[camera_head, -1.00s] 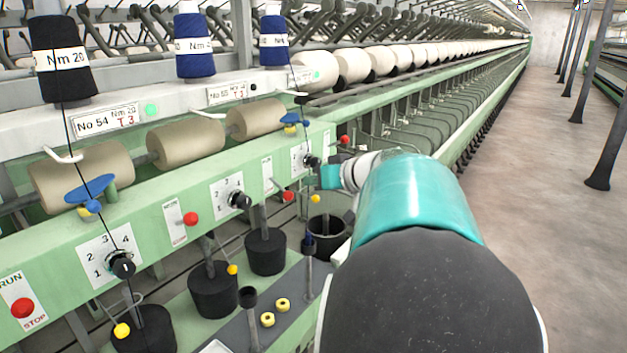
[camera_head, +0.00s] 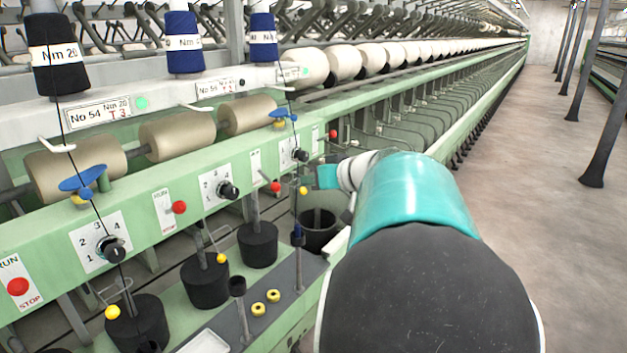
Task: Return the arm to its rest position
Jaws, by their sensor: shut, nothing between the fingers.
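My arm, with a dark upper link and teal casing, reaches forward from the lower right. Its small far end, with a white wrist and a teal piece, is beside the green machine rail (camera_head: 150,222). My gripper (camera_head: 316,162) is small and mostly hidden by my own wrist. It is shut with nothing seen in it. It is just right of the far black selector knob (camera_head: 300,155) and looks apart from it.
Blue yarn cones (camera_head: 184,43) and a black cone (camera_head: 58,52) stand on the upper rail. Beige rollers (camera_head: 177,138), red buttons (camera_head: 179,207) and black cans (camera_head: 205,281) line the machine. A grey shelf holds yellow rings (camera_head: 273,295). The aisle floor (camera_head: 530,150) at right is clear.

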